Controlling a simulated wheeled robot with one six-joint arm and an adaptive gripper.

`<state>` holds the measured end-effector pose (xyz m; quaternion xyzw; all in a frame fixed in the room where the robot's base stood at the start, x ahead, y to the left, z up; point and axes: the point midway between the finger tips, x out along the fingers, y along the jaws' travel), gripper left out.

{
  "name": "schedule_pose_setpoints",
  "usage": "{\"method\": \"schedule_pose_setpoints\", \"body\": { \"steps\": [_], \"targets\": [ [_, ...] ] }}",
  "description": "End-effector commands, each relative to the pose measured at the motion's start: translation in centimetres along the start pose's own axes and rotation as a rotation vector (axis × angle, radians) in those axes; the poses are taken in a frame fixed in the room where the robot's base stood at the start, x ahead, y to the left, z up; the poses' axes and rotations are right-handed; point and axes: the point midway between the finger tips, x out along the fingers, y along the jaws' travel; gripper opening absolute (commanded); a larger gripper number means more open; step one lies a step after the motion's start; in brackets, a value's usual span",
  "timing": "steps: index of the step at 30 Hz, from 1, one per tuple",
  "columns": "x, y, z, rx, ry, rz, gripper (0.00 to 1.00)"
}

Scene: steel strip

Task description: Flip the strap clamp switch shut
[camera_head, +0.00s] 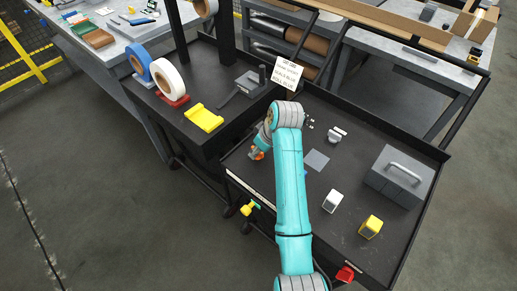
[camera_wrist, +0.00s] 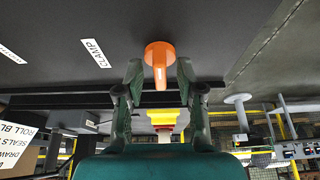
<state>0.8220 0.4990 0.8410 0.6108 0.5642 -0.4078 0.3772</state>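The strap clamp switch is an orange lever on a round orange base (camera_wrist: 158,50). It stands out from a dark panel beside a white label reading "CLAMP" (camera_wrist: 96,53). My gripper (camera_wrist: 160,68) is open, with one fingertip on each side of the lever and a gap showing on both sides. In the head view my gripper (camera_head: 261,147) is at the left edge of the black cart, and a little of the orange switch (camera_head: 257,155) shows there. My arm hides part of this area.
The black cart top (camera_head: 315,185) holds a grey box with a handle (camera_head: 400,175), a white block (camera_head: 332,201) and a yellow block (camera_head: 370,227). A yellow holder (camera_head: 203,117) and tape rolls (camera_head: 169,79) stand on the left part. A sign (camera_head: 287,72) stands behind my arm.

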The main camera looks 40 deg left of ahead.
Motion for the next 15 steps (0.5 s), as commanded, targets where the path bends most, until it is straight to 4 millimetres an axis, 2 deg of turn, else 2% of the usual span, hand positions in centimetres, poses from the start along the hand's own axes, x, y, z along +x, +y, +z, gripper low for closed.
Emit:
{"method": "schedule_pose_setpoints", "body": {
  "steps": [2, 6, 7, 15],
  "targets": [
    [0.0, -0.01, 0.01, 0.0, 0.0, 0.0, 0.38],
    [-0.01, -0.01, 0.01, 0.0, 0.0, 0.0, 0.05],
    [-0.01, -0.01, 0.02, 0.0, 0.0, -0.001, 0.0],
    [-0.01, -0.02, 0.02, 0.005, 0.0, 0.001, 0.0]
  ]
}}
